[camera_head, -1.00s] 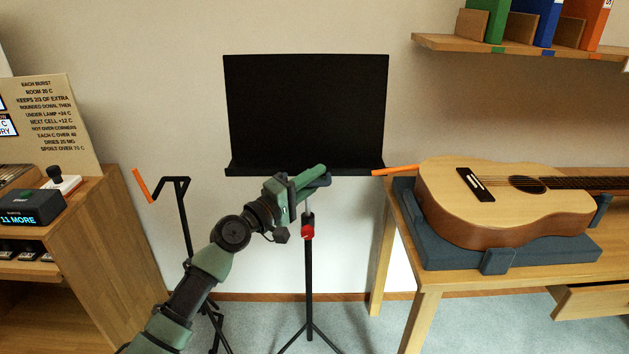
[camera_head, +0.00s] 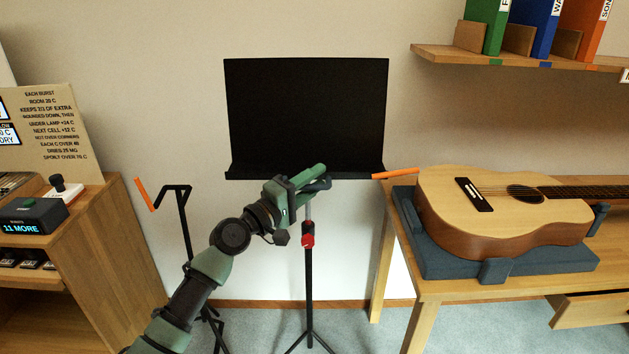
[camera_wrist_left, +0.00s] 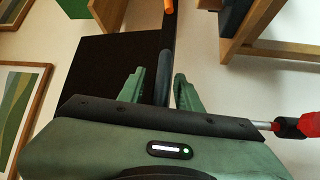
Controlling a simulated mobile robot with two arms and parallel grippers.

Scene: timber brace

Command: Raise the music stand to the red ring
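The music stand has a black desk (camera_head: 306,115) upright against the wall, on a dark pole (camera_head: 309,280) with splayed feet. A red piece (camera_head: 308,240) is on the pole below a thin pale length of tube, and a red part (camera_wrist_left: 300,125) shows in the left wrist view. I cannot tell a separate red ring. My left gripper (camera_head: 322,177) is at the desk's lower lip, near the pole. In the left wrist view its fingers (camera_wrist_left: 160,85) lie on both sides of the lip's slate-grey bar (camera_wrist_left: 165,42); their contact is partly hidden. My right gripper is out of view.
A guitar (camera_head: 500,205) lies in a slate cradle on a wooden table at the right. A shelf (camera_head: 510,57) with binders is above. A wooden cabinet (camera_head: 110,270) stands at the left, with a thin black stand (camera_head: 183,225) beside it.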

